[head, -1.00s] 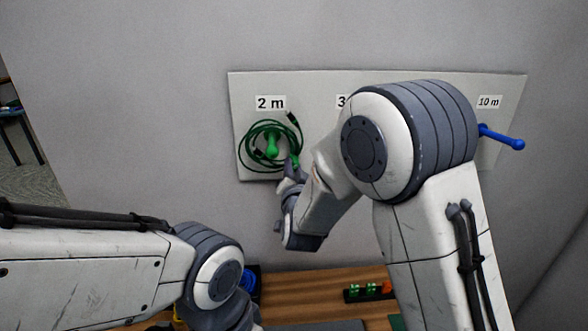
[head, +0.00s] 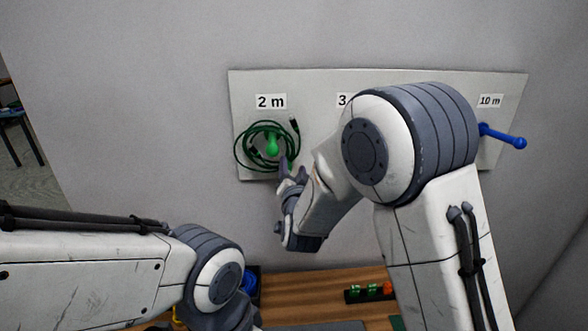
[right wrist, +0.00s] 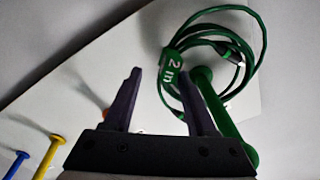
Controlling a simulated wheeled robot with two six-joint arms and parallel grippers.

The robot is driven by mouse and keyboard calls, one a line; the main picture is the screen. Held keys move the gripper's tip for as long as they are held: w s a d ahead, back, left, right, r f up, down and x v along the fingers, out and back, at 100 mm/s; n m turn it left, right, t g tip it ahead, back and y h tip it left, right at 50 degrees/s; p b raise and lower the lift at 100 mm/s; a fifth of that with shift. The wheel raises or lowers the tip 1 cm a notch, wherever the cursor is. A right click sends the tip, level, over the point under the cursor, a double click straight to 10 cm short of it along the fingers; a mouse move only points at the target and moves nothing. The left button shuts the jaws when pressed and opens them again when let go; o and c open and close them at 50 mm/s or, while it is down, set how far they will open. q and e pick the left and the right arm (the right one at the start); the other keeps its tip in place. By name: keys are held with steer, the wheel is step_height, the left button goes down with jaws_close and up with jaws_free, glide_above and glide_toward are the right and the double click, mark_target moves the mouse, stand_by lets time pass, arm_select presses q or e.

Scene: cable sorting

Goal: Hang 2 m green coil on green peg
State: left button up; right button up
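The green coil (head: 250,160) hangs around the green peg (head: 272,147) under the "2 m" label on the wall board. In the right wrist view the coil (right wrist: 256,60) loops around the green peg (right wrist: 222,118), and its green "2 m" tag (right wrist: 176,68) shows. My right gripper (head: 290,167) is just below and right of the peg. In the right wrist view its two fingers (right wrist: 163,82) are apart with nothing gripped between them; the right finger overlaps the coil's lower edge in the picture. My left gripper is not visible; only the left arm shows at lower left.
The pale board (head: 320,85) bears a blue peg (head: 503,137) by the "10 m" label. The right wrist view also shows a yellow peg (right wrist: 50,155) and a blue peg (right wrist: 16,165). My right arm hides the board's middle. A wooden table (head: 315,283) lies below with small green items (head: 362,291).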

steer(key=s+b, duration=0.4)
steer(key=s, duration=0.6)
steer(key=s+d+f+n+g+y, duration=0.1)
steer(key=s+d+f+n+g, duration=0.1)
steer(key=d+f+g, duration=0.3)
steer(key=s+d+f+n+g, duration=0.1)
steer(key=s+f+n+g, duration=0.15)
steer(key=f, duration=0.45)
steer(key=s+d+f+n+g, duration=0.2)
steer(key=s+d+f+g, duration=0.5)
steer(key=s, duration=0.4)
steer(key=s+a+r+n+g, duration=0.1)
steer(key=s+a+r+n, duration=0.2)
steer(key=s+a, duration=0.3)
steer(key=s+a+r+n+g, duration=0.2)
steer(key=s+a+r+n, duration=0.1)
steer(key=s+a, duration=0.4)
steer(key=shift+s+n, duration=0.75)
steer(key=shift+s, duration=0.3)
